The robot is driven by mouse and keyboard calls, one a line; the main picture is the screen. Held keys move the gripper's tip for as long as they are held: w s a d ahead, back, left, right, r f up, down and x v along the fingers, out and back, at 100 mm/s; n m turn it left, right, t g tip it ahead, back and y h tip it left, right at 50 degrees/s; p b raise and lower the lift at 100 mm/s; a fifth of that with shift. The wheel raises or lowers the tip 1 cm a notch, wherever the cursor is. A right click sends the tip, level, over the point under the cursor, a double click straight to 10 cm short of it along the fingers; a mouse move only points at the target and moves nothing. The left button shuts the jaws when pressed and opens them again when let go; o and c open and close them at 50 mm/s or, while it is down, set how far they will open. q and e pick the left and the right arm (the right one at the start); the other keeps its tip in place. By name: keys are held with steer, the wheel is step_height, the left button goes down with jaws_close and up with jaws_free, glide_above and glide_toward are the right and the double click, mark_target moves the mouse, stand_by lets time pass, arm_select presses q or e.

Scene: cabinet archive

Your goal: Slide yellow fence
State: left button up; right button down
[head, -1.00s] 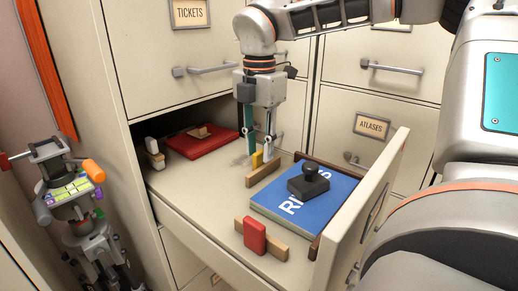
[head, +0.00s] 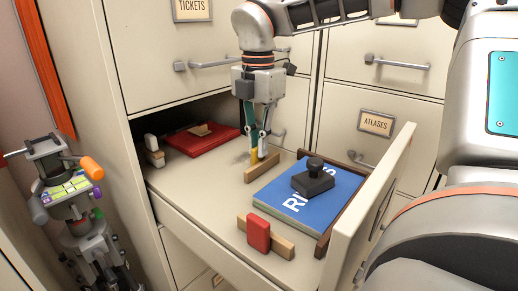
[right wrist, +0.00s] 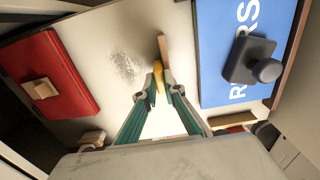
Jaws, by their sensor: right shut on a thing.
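The yellow fence (head: 254,156) is a small upright piece at a short wooden bar (head: 262,168) inside the open drawer. My right gripper (head: 258,155) points down with its teal fingers shut on the yellow fence. In the right wrist view, the yellow fence (right wrist: 157,76) sits between the fingertips, beside the wooden bar (right wrist: 165,52). The fingers hide part of the fence. My left gripper is not in view.
A blue book (head: 280,205) with a black stamp (head: 314,180) lies right of the bar. A red book (head: 190,142) lies at the back left. A red block on a wooden bar (head: 258,234) is in front. Bare drawer floor (head: 200,185) lies left of the fence.

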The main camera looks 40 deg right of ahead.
steer(key=shift+w, duration=0.1)
steer(key=c, duration=2.1)
jaws_free()
steer(key=shift+c, duration=0.2)
step_height(320, 180, up, 12)
